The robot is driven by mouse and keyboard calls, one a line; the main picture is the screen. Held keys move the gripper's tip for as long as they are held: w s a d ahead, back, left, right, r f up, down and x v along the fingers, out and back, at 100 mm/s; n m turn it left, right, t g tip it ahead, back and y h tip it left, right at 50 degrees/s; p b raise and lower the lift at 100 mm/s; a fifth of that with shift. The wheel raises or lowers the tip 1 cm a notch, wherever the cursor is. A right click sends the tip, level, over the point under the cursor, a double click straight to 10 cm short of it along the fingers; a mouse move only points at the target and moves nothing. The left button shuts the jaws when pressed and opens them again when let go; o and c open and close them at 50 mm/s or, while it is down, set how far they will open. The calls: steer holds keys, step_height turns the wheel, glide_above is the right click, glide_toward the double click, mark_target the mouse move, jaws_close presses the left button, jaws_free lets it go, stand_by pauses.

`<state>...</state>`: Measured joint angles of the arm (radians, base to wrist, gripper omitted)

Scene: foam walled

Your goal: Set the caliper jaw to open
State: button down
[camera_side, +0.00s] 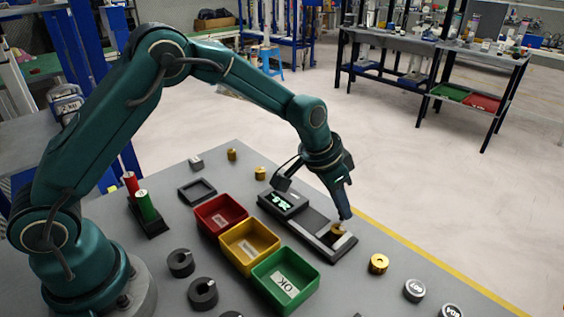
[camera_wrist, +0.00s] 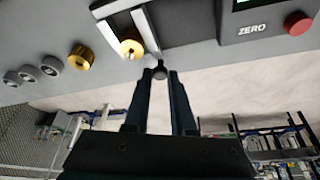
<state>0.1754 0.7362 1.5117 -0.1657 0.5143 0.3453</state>
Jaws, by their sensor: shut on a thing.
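The caliper (camera_side: 312,224) is a dark device on the grey bench with a lit display at its back-left end. In the wrist view its pale metal jaws (camera_wrist: 149,30) show at the top, with a brass piece (camera_wrist: 131,46) between them. The brass piece also shows in the side view (camera_side: 337,230), partly hidden by my gripper. My gripper (camera_wrist: 160,74) points down at the caliper's front end, its fingers shut on a small dark round knob (camera_wrist: 160,70) beside the moving jaw. Whether both jaws touch the brass piece is unclear.
Red (camera_side: 220,214), yellow (camera_side: 249,246) and green (camera_side: 285,281) bins stand left of the caliper. A loose brass piece (camera_side: 378,264) and labelled round discs (camera_side: 414,290) lie to its right. A red button (camera_wrist: 298,24) sits beside ZERO on the caliper. Dark rings (camera_side: 181,263) lie at the front.

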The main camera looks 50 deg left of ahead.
stand_by(0.6)
steer(key=shift+a, duration=2.45)
steer(key=c, duration=0.8)
jaws_free()
steer(key=shift+o, duration=0.2)
steer(key=shift+r, duration=0.1)
steer(key=shift+s+r, duration=0.15)
steer(key=shift+r, duration=0.2)
steer(key=shift+v, duration=2.15)
steer(key=shift+a, duration=0.1)
